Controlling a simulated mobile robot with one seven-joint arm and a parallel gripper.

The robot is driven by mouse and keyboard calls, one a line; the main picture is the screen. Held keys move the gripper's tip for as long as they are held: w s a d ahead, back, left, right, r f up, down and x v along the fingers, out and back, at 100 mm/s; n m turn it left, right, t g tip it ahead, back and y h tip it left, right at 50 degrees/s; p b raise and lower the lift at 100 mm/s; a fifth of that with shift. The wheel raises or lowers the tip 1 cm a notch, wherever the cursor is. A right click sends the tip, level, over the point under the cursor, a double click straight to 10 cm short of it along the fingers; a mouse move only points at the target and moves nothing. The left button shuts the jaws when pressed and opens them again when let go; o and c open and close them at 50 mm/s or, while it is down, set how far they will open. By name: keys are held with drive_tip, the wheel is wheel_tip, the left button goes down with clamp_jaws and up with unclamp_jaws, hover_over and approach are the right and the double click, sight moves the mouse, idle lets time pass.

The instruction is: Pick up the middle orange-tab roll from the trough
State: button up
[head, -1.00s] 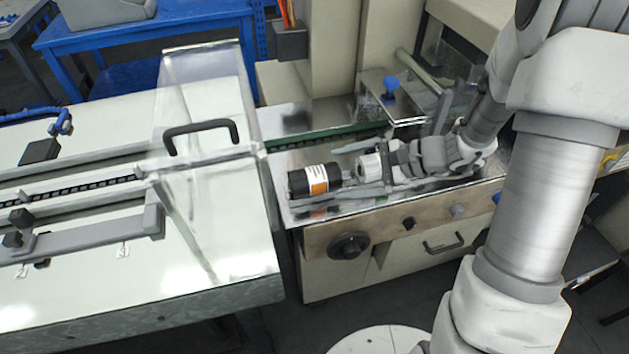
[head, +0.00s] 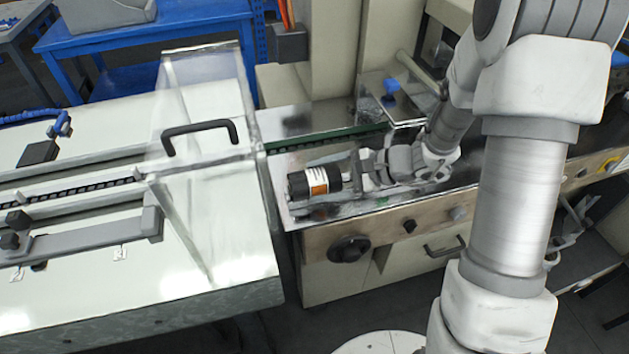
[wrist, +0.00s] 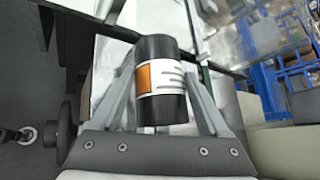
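A black roll (head: 302,184) with a white label and an orange patch lies on its side in the metal trough (head: 300,214). It is the only roll I can make out. My gripper (head: 352,177) is at the roll's right end in the head view. In the wrist view the roll (wrist: 160,110) fills the space between the two spread fingers of my gripper (wrist: 158,75). The fingers stand apart on its left and right, with gaps near the palm. Contact at the fingertips is not clear. The roll's underside is hidden.
A clear guard with a black handle (head: 200,132) stands left of the trough over the long white conveyor table (head: 80,285). A plate with a blue knob (head: 390,87) sits behind my gripper. A black knob (head: 349,248) is on the front panel below.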

drive_tip(key=c, duration=0.9)
clamp_jaws()
drive_tip(key=shift+r, duration=0.15)
